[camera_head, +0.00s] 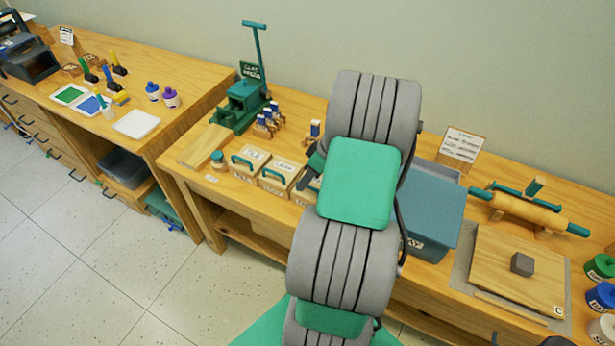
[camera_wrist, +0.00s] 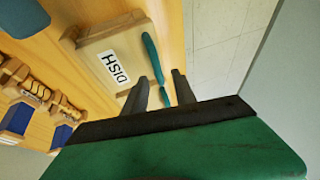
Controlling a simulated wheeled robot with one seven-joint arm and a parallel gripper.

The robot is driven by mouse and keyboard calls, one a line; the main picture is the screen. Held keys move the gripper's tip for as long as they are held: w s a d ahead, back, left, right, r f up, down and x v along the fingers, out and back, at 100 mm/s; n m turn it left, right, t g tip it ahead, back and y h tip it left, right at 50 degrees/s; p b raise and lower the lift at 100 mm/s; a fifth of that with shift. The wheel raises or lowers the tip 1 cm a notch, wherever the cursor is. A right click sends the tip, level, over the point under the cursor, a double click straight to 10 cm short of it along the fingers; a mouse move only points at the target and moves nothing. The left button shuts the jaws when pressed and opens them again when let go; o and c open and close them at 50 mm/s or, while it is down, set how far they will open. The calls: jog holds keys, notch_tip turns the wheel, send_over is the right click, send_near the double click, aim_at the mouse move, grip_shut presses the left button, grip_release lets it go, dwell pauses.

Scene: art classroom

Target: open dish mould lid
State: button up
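The dish mould (camera_wrist: 108,58) is a light wooden box with a white DISH label, seen in the wrist view. A teal bar handle (camera_wrist: 151,50) runs along its right side, and the lid looks closed. My gripper (camera_wrist: 161,88) is open, with its two dark fingers apart and the lower part of the handle showing between them. I cannot tell whether either finger touches it. In the head view my gripper (camera_head: 309,175) is by the right end of the row of mould boxes, mostly hidden by my arm, which also covers part of the box there.
Other mould boxes with teal handles, including one box (camera_head: 247,164), stand left of my gripper. Blue-topped tools (camera_head: 267,124) stand behind them, beside a green clay press (camera_head: 243,103). A blue-grey bin (camera_head: 434,212) stands right of my arm. Open floor (camera_head: 120,275) lies in front.

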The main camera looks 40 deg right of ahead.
grip_shut()
dwell(0.3)
jog(key=shift+w, duration=0.1)
dwell(1.0)
